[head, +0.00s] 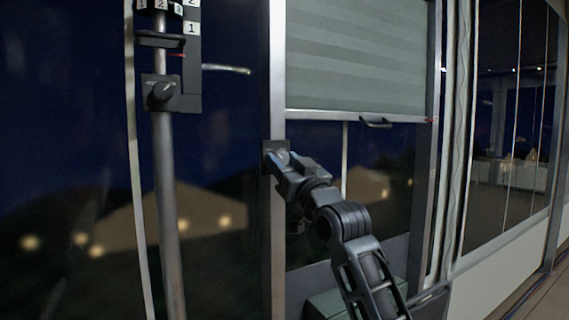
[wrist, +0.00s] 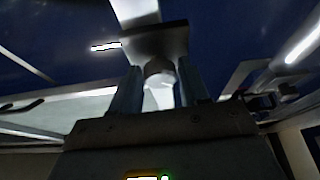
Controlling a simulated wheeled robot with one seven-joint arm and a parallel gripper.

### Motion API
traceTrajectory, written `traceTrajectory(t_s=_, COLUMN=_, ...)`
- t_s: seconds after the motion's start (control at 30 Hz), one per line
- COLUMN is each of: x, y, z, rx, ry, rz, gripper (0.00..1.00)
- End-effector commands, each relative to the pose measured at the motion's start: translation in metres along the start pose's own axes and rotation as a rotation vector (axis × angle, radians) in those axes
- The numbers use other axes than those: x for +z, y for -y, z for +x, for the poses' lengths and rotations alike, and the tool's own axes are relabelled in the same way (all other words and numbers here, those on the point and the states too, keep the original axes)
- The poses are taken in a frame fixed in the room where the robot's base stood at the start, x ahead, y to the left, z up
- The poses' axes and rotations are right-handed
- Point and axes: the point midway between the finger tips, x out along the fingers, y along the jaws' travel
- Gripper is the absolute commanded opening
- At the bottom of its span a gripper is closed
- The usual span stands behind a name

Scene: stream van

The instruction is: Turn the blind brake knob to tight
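The blind brake knob (wrist: 160,71) is a pale round knob on a dark square plate (wrist: 158,40). In the head view the plate (head: 269,150) sits on the metal window post, just left of the blind. My gripper (head: 284,160) is at the knob, and its fingers hide most of it there. In the wrist view one finger of my gripper (wrist: 159,80) lies on each side of the knob, with no clear gap, so it looks shut on it. Any setting marks on the plate are too dark to read.
A pale green blind (head: 355,55) hangs half lowered, with a dark handle (head: 376,122) on its bottom bar. Left of the post stands a metal pole (head: 168,200) carrying another dark knob (head: 161,92) and number labels. A greenish box (head: 325,303) is low behind my arm.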

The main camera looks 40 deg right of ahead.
Motion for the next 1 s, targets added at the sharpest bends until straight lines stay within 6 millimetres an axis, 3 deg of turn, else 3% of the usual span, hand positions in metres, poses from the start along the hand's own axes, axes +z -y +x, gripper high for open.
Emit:
traceTrajectory(t_s=0.4, x=0.0, y=-0.0001, z=-0.0002, rx=0.0, ry=0.0, rz=0.0, gripper=0.07)
traceTrajectory(t_s=0.77, x=-0.0019, y=0.002, z=0.0008, rx=0.027, ry=0.002, rz=0.068, gripper=0.07)
traceTrajectory(t_s=1.0, x=-0.0031, y=0.0048, z=0.0014, rx=0.09, ry=0.003, rz=0.228, gripper=0.07)
